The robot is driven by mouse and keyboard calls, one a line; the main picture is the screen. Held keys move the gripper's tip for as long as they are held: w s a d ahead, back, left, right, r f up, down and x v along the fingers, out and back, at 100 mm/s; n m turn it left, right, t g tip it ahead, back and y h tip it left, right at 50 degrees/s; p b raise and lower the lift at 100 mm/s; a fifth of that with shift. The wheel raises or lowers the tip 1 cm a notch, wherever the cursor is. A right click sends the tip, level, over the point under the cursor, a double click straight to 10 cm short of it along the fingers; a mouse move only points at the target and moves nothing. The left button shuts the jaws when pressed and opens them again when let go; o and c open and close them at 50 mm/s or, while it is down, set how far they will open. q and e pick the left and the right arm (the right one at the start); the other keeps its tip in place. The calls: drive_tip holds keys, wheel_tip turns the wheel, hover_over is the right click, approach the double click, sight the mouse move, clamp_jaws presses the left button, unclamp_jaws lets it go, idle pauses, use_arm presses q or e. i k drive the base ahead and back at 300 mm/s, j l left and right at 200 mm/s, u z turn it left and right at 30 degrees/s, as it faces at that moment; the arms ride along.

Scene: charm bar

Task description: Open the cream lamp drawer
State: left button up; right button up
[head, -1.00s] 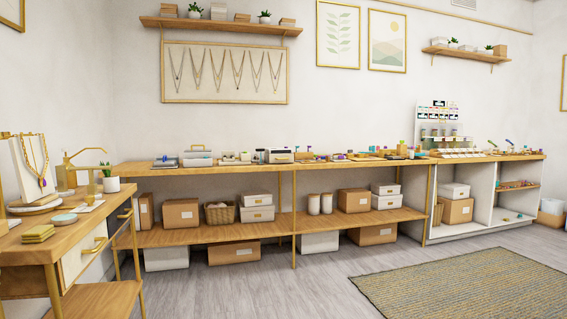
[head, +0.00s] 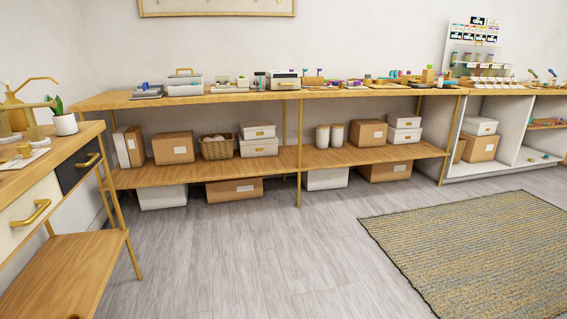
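The cream drawer (head: 18,206) is at the left edge, in the front of the wooden side table (head: 76,136). Its front looks flush with the table, so it appears shut, but its left part is cut off by the picture edge. A brass lamp (head: 14,108) stands on the table top, partly cut off. Neither of my grippers is in view.
A long wooden counter (head: 230,97) runs along the back wall, with boxes and a basket (head: 217,149) on its lower shelf. The side table has a low shelf (head: 75,265). Grey floor (head: 235,250) is clear up to a woven rug (head: 480,245).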

sight(275, 84)
drive_tip(key=i+j+u, duration=0.25)
drive_tip(key=i, duration=1.05)
drive_tip(key=i+l+u, duration=0.1)
drive_tip(key=i+u, duration=0.2)
drive_tip(key=i, duration=1)
